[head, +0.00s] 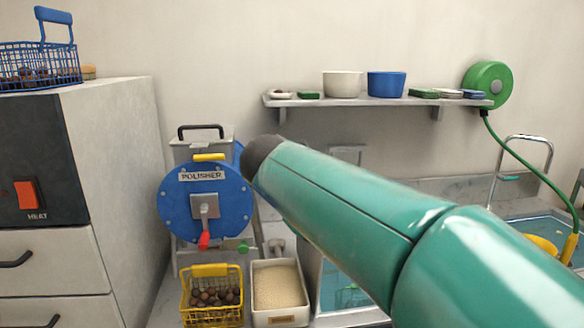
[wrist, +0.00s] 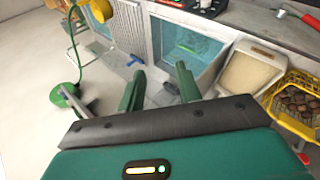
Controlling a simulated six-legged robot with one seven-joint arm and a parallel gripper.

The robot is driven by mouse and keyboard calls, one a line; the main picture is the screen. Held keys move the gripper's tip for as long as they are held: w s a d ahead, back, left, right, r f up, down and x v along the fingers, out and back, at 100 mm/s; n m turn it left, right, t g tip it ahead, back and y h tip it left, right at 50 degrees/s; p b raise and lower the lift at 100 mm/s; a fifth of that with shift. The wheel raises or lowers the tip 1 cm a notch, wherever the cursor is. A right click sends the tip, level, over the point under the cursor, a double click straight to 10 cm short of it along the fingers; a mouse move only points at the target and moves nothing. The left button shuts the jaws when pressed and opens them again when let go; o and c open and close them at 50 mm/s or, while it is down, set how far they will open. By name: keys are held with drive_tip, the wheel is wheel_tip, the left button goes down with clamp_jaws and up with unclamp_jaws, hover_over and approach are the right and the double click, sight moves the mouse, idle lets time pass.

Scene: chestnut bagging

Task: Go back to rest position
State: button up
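My gripper (wrist: 160,84) shows in the wrist view with its two green fingers spread apart and nothing between them. Beyond the fingers are a grey counter and a basin of blue water (wrist: 190,45). In the head view my teal arm reaches from the lower right up to the middle, in front of the wall and counter. The gripper itself does not show there. A yellow basket (head: 211,316) of chestnuts (head: 215,296) stands below the blue polisher (head: 180,205); the basket also shows at the right of the wrist view (wrist: 302,122), apart from the gripper.
A tray of beige grains (head: 277,287) stands beside the yellow basket. A shelf (head: 375,101) holds bowls and small items. A green hose reel (head: 488,84) hangs at the right. A heater cabinet (head: 115,150) with a blue basket (head: 62,66) on top stands at the left.

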drive_tip(key=s+d+f+m+y, duration=0.2)
drive_tip(key=s+d+f+y, duration=0.1)
drive_tip(key=s+f, duration=0.4)
drive_tip(key=s+d+f+m+y, duration=0.3)
drive_tip(key=s+f, duration=0.5)
drive_tip(key=s, duration=0.4)
drive_tip(key=shift+d+t+y, duration=0.4)
drive_tip(key=shift+y, duration=0.3)
drive_tip(key=shift+s, duration=0.15)
